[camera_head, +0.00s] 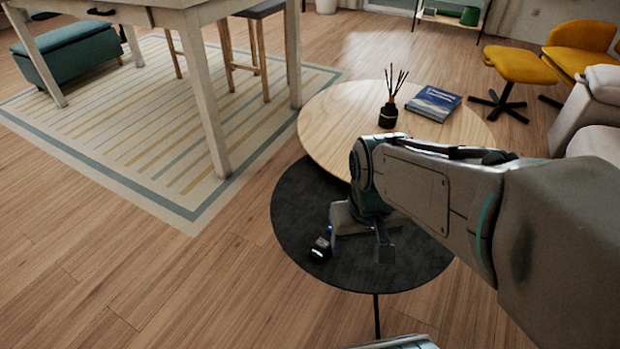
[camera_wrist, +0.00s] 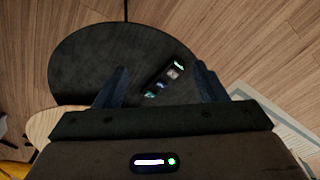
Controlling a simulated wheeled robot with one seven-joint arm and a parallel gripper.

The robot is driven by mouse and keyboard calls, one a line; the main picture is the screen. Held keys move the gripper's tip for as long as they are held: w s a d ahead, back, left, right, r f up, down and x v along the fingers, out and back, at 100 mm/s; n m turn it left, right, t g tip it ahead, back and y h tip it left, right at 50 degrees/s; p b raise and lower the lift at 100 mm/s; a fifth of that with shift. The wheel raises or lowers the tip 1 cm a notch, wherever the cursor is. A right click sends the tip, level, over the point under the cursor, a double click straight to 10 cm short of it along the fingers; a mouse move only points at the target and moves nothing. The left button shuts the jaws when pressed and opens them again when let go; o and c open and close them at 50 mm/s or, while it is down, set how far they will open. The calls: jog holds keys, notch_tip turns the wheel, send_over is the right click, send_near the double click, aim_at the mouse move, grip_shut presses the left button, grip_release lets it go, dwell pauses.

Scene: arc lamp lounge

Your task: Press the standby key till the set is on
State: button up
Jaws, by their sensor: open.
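The set (camera_head: 319,249) is a small black device on the dark round table (camera_head: 295,215), near its left edge in the head view. I cannot tell which patch is the standby key. My gripper (camera_head: 358,248) is open and empty over the dark table, right beside the set in the head view. In the wrist view its fingers (camera_wrist: 160,67) appear on either side of the set.
A higher or adjoining light wood round table (camera_head: 330,125) holds a reed diffuser (camera_head: 388,114) and a blue book (camera_head: 434,102). A white-legged table (camera_head: 205,90) stands on a striped rug at left. Wood floor is clear in front. Yellow seating is at upper right.

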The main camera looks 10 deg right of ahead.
grip_shut()
dwell(1.8)
